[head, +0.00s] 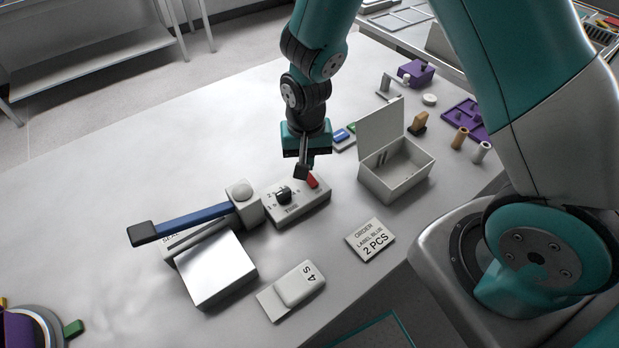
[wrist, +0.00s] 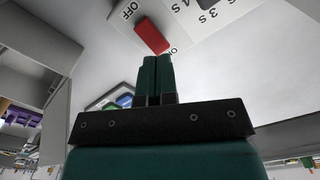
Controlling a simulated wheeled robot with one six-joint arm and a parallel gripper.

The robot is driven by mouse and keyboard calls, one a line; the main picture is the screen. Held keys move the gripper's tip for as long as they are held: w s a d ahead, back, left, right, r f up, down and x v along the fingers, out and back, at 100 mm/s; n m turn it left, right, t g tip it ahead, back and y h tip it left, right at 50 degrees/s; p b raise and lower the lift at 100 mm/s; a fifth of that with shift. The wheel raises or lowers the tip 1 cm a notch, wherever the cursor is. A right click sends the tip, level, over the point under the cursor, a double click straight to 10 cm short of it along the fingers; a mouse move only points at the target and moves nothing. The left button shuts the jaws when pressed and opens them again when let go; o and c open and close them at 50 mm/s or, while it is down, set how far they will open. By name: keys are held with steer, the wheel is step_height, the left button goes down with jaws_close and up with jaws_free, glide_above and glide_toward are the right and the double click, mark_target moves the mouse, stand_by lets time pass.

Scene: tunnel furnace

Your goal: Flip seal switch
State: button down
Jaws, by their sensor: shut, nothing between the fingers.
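The red seal switch (head: 312,181) sits on the right part of a white control box (head: 298,207) that also has a black knob (head: 283,194). In the wrist view the red switch (wrist: 152,36) lies between the printed OFF and ON marks, with its lower end near ON. My gripper (head: 303,172) is shut and empty, pointing down just above the switch end of the box. In the wrist view its closed fingertips (wrist: 155,60) are close to the switch's ON end. I cannot tell whether they touch it.
A sealer with a blue lever (head: 190,224) stands left of the box. An open lidded bin (head: 397,178) is close on the right. An order card (head: 371,239) and a "4 S" card (head: 291,290) lie in front.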

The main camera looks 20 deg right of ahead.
steer(key=shift+f+b, duration=1.05)
steer(key=shift+f, duration=0.35)
stand_by(0.9)
steer(key=shift+r, duration=0.1)
step_height(320, 180, up, 7)
steer(key=p, duration=0.6)
stand_by(0.6)
steer(key=shift+a+r, duration=0.15)
steer(key=shift+r, duration=0.15)
steer(key=s+a+r+n+y+b, duration=0.1)
steer(key=s+a+r+n+y, duration=0.1)
steer(key=s+r+n, duration=0.3)
steer(key=s+a+r+n+y+b, duration=0.1)
steer(key=s+r+n, duration=0.5)
steer(key=s+r, duration=0.7)
step_height(320, 180, up, 4)
steer(key=shift+a+f+y, duration=0.2)
steer(key=shift+a+y, duration=0.4)
steer(key=shift+a, duration=0.1)
